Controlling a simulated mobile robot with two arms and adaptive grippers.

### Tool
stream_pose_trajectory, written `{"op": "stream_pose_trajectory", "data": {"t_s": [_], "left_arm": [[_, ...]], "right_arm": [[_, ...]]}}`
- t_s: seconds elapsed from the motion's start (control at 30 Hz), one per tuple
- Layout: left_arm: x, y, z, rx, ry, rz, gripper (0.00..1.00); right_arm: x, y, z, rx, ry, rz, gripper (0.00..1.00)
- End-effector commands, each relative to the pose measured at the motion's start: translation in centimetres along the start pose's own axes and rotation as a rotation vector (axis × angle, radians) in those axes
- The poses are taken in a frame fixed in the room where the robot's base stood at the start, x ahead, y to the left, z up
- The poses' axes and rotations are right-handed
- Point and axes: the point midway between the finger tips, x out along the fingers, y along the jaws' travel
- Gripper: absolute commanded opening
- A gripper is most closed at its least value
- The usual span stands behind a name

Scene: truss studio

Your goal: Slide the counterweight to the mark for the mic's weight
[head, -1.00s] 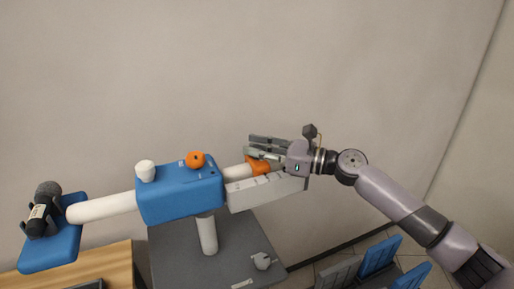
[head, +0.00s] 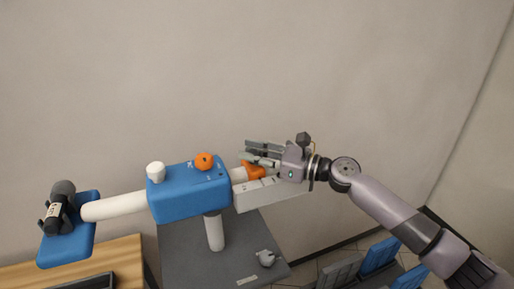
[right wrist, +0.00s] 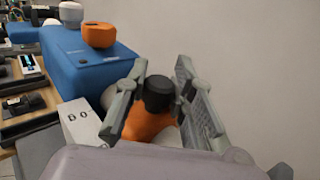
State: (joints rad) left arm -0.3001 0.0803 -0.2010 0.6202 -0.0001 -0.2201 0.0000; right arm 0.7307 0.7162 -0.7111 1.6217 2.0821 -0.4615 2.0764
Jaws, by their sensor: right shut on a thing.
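The orange counterweight (head: 250,172) sits around the white boom, a short way right of the blue housing (head: 190,193). It has a dark knob (right wrist: 158,93) on top, seen in the right wrist view. My right gripper (head: 250,150) is shut on the counterweight, its fingers on either side of the knob. A white scale plate (head: 270,195) runs along the boom; its marks are too small to read in the head view, and my gripper covers part of it. The mic (head: 60,203) rests in a clip on the blue plate (head: 68,248) at the boom's left end. My left gripper is out of view.
An orange knob (head: 204,161) and a white knob (head: 156,172) stand on the housing. A post carries it above a dark grey base (head: 185,262). A wooden table (head: 125,255) lies lower left. Blue and grey panels (head: 380,254) stand lower right.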

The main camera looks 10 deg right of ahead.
Motion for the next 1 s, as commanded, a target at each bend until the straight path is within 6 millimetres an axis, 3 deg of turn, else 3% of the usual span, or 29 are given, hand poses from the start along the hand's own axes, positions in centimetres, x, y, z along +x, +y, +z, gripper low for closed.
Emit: {"op": "stream_pose_trajectory", "data": {"t_s": [0.07,0.1,0.4,0.77,1.0], "left_arm": [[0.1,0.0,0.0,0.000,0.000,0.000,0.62],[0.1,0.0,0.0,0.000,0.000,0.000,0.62],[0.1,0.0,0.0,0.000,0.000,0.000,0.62],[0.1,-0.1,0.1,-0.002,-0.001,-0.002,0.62],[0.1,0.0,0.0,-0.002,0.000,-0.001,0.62]], "right_arm": [[0.0,0.1,0.0,0.001,-0.002,0.002,0.00],[0.0,0.1,0.0,0.001,-0.002,0.002,0.25],[0.0,0.0,0.0,0.000,-0.001,0.001,0.45],[-0.6,-0.1,-0.1,0.000,0.000,-0.001,0.45],[-4.8,-0.1,-0.2,0.002,0.003,-0.002,0.45]]}}
